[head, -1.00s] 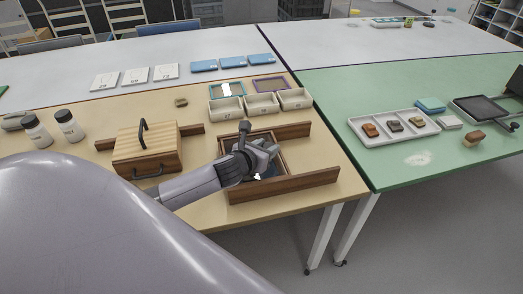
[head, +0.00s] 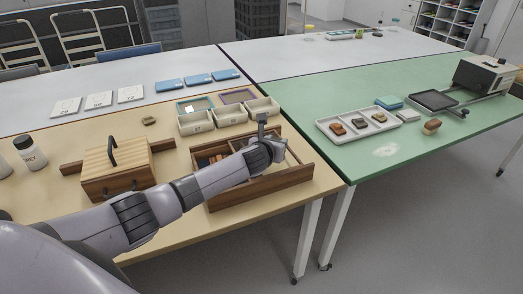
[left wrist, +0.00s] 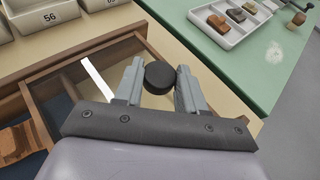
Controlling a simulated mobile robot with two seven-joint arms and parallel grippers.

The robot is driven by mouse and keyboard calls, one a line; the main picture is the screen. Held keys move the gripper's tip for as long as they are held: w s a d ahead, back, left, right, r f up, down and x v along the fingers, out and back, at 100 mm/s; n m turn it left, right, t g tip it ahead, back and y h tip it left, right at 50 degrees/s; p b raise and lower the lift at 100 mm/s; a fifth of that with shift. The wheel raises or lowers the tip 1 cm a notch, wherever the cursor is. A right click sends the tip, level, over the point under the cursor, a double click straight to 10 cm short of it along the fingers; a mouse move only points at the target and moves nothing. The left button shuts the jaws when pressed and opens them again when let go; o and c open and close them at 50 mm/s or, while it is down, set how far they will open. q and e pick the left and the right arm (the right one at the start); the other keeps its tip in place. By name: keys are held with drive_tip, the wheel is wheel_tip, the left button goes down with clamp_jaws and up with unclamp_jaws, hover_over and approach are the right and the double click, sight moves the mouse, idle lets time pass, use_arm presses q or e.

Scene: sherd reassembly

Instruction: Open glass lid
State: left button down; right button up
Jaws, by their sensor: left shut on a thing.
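A low wooden case (head: 262,187) with long side rails stands near the front right of the tan table. Its glass lid, a clear pane in a thin wooden frame, shows in the left wrist view (left wrist: 75,84) and lies over the case's right part. The left part of the case is uncovered, with brown wooden pieces (left wrist: 18,141) on a dark blue lining. My left gripper (head: 275,150) is over the right part of the case, shut on the lid's round black knob (left wrist: 160,77). My right gripper is not in view.
A wooden box with a black handle (head: 118,170) stands left of the case. Numbered bins (head: 230,118) stand behind it. A white tray of sherds (head: 357,126) lies on the green table (head: 440,150) to the right, past a table edge.

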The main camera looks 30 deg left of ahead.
use_arm(q)
drive_tip(key=shift+w+d+f, duration=0.2)
drive_tip(key=shift+w+d, duration=0.05)
drive_tip(key=shift+d, duration=0.05)
drive_tip(key=c, duration=0.7)
unclamp_jaws()
drive_tip(key=shift+o, duration=0.2)
drive_tip(key=shift+r, duration=0.1)
drive_tip(key=shift+s+r, duration=0.1)
